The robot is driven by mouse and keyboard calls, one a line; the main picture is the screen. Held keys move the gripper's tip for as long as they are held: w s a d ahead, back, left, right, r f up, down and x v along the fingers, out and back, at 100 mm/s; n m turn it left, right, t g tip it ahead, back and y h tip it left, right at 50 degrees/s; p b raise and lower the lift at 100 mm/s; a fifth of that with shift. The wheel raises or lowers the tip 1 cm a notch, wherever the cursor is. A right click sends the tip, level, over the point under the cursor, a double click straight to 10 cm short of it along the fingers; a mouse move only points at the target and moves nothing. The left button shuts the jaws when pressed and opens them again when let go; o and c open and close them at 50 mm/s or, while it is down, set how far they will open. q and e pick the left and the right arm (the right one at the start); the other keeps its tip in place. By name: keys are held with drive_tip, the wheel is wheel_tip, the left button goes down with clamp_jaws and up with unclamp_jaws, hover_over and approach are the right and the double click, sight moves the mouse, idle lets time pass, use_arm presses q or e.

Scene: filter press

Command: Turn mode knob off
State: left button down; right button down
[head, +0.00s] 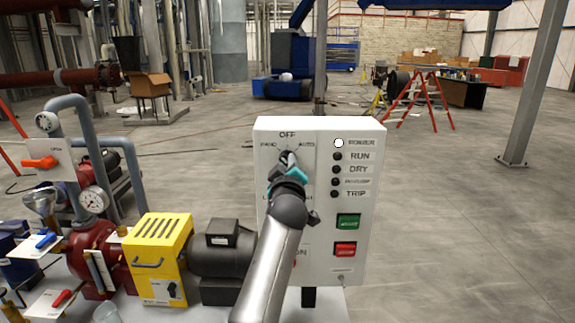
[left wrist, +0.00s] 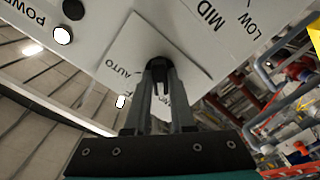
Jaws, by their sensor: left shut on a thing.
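The mode knob (head: 287,158) is a dark knob at the upper left of the white control panel (head: 375,190), below the OFF label and between the hand and AUTO labels. My left gripper (head: 286,166) is at the knob, its arm coming up from below. In the left wrist view the gripper (left wrist: 161,85) is shut on the knob (left wrist: 158,47), whose dark base shows at the fingertips against a pale square plate. The fingers cover most of the knob, so I cannot tell exactly where its pointer stands. My right gripper is out of view.
The panel's top lamp (head: 339,143) is white; several dark lamps run below it. A green button (head: 348,221) and a red button (head: 345,249) are at lower right. My arm hides the lower-left panel. A yellow box (head: 158,245) and dark motor (head: 222,248) stand left.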

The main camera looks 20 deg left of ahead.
use_arm(q)
drive_tip(key=shift+m, duration=0.4)
drive_tip(key=shift+r+m+p, duration=0.1)
drive_tip(key=shift+m+p, duration=0.4)
drive_tip(key=shift+m, duration=3.5)
drive_tip(key=c, duration=0.8)
unclamp_jaws()
drive_tip(key=shift+o, duration=0.2)
